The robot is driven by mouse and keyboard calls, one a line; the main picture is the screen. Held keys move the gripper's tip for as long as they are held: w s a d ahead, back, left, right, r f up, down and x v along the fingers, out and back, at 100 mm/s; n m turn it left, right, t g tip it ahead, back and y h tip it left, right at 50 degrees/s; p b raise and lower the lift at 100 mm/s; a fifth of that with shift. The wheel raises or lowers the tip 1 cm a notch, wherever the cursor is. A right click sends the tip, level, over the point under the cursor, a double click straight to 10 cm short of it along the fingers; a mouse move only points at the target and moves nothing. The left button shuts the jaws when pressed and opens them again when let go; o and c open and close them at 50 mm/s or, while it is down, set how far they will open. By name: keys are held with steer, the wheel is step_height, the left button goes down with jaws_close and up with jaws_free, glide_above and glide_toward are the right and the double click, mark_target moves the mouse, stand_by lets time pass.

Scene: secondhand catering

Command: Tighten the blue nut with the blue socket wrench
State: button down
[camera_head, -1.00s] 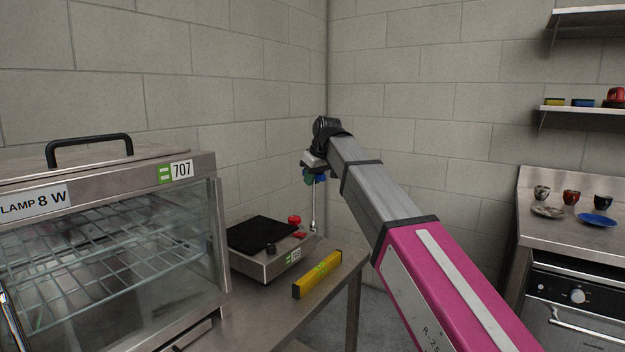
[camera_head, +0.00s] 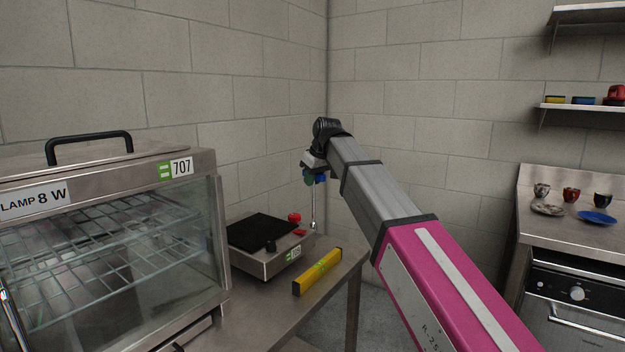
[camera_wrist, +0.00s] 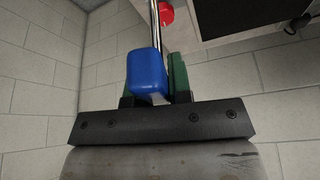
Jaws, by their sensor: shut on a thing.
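The blue socket wrench has a blue handle (camera_wrist: 147,72) and a thin chrome shaft (camera_head: 314,210). My gripper (camera_head: 315,177) has green fingers and is shut on the blue handle. In the head view the shaft hangs nearly upright below my gripper, near the table's back corner. Its lower end is close to the right side of the scale; I cannot tell whether it touches anything. In the wrist view the handle covers part of the fingers, and the shaft runs away past a red part. I cannot make out the blue nut.
A scale (camera_head: 262,262) with a black top and red parts (camera_head: 295,217) stands on the steel table (camera_head: 270,305). A yellow level (camera_head: 317,272) lies near the table's right edge. A glass-fronted warming cabinet (camera_head: 110,250) fills the left. Block walls stand close behind my gripper.

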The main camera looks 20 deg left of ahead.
steer(key=shift+f, duration=0.5)
stand_by(0.8)
steer(key=m, duration=0.3)
steer(key=m+t+h, duration=0.1)
steer(key=m, duration=0.1)
steer(key=shift+w+m+t+h, duration=0.1)
steer(key=shift+m+t+h, duration=0.2)
steer(key=shift+m, duration=0.1)
steer(key=shift+d, duration=0.1)
steer(key=m+h, duration=0.1)
steer(key=m, duration=0.1)
steer(key=m+h, duration=0.1)
steer(key=m, duration=0.2)
steer(key=shift+d+t, duration=0.1)
steer(key=shift+t, duration=0.2)
steer(key=shift+m, duration=0.4)
